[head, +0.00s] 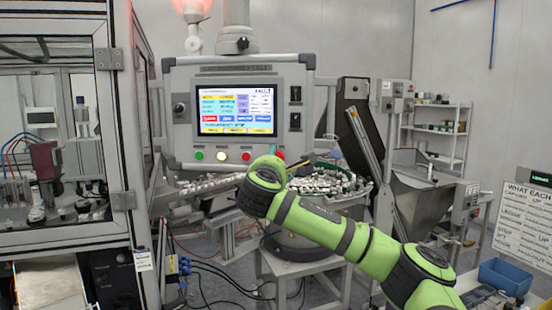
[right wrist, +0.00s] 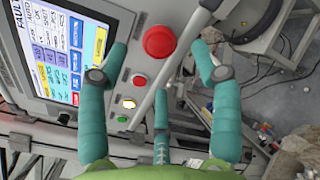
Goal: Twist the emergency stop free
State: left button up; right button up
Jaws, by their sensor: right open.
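The emergency stop (right wrist: 159,41) is a large round red mushroom button on the control panel in the right wrist view. My right gripper (right wrist: 160,63) has teal fingers spread open and empty. Two fingertips lie to the left and right of the red button in the picture, and a third finger is below it. I cannot tell whether any finger touches it. The control panel (head: 180,150) has a lit screen (head: 236,109). My left gripper is not in view.
Smaller red (right wrist: 139,81), white (right wrist: 128,103) and green (right wrist: 122,119) buttons sit beside the emergency stop. A red beacon (head: 192,8) glows above the panel. A bowl feeder (head: 335,185) with many parts stands behind my right arm. A framed glass enclosure (head: 122,130) stands at left.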

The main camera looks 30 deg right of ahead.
jog(key=p+x, duration=0.2)
jog(key=x, duration=0.3)
jog(key=shift+w+d+p, duration=0.15)
jog(key=shift+w+p, duration=0.1)
jog(key=shift+p, duration=0.1)
